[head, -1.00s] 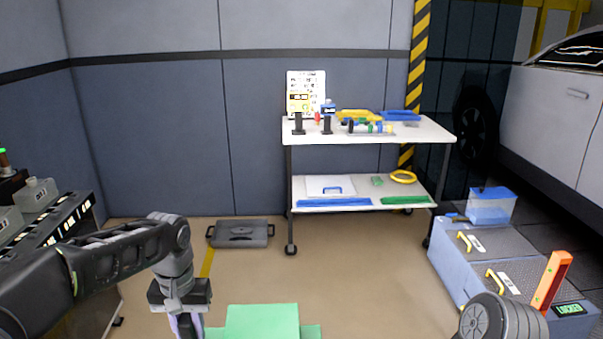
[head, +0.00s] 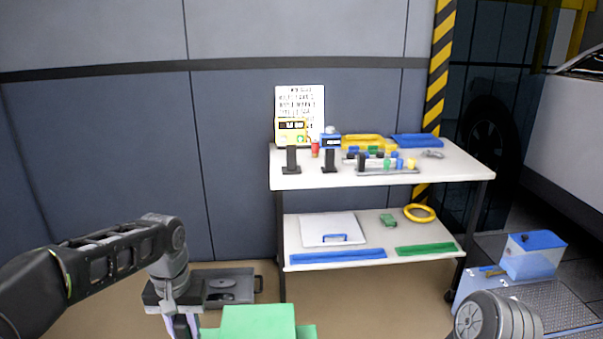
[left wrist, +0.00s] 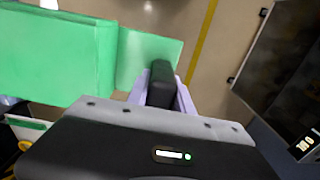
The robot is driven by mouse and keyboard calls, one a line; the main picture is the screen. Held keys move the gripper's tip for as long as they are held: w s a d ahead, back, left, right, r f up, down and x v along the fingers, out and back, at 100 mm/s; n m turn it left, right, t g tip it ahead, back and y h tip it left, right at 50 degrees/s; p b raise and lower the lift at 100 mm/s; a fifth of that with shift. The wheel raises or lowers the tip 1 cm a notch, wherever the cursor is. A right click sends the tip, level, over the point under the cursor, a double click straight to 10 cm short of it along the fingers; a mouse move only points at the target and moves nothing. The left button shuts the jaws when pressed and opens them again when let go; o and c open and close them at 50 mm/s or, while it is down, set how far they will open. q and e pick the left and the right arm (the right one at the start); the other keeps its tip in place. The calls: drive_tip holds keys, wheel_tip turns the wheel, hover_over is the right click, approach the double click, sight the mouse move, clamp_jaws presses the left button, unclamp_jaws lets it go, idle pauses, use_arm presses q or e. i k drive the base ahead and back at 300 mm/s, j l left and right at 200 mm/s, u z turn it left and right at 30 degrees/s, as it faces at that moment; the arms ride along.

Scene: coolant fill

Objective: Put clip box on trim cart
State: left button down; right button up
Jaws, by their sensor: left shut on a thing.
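The clip box, a plain green box (head: 258,322) with a thin side flange, is at the bottom of the head view, cut off by the edge. My left gripper (head: 183,325) is shut on its flange; the left wrist view shows the fingers (left wrist: 164,88) at the green flange (left wrist: 146,55) beside the box body (left wrist: 50,55). The trim cart (head: 440,165) is a white two-shelf cart ahead, beyond the box and apart from it. My right gripper is not in view; only part of my right arm shows at lower right.
The cart's top holds a sign (head: 300,110), two black stands, and yellow and blue trays (head: 417,140). Its lower shelf has a white panel (head: 328,228), blue and green strips and a yellow ring (head: 419,213). A grey tray (head: 229,285) lies left; a blue-lidded container (head: 533,257) stands right.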

sight(448, 166)
drive_tip(key=i+z, duration=0.25)
drive_tip(key=i, duration=0.35)
drive_tip(key=i+z, duration=0.3)
drive_tip(key=i, duration=0.3)
drive_tip(key=i+j+z, duration=0.25)
drive_tip(key=i, duration=0.35)
drive_tip(key=i+z, duration=0.35)
drive_tip(key=z, duration=0.15)
drive_tip(key=i+j+z, duration=0.2)
drive_tip(key=i+z, duration=0.25)
drive_tip(key=i+j+z, duration=0.25)
drive_tip(key=z, duration=0.25)
drive_tip(key=i+j+z, duration=0.1)
drive_tip(key=j+z, duration=0.65)
drive_tip(key=i+j, duration=0.05)
drive_tip(key=j, duration=0.05)
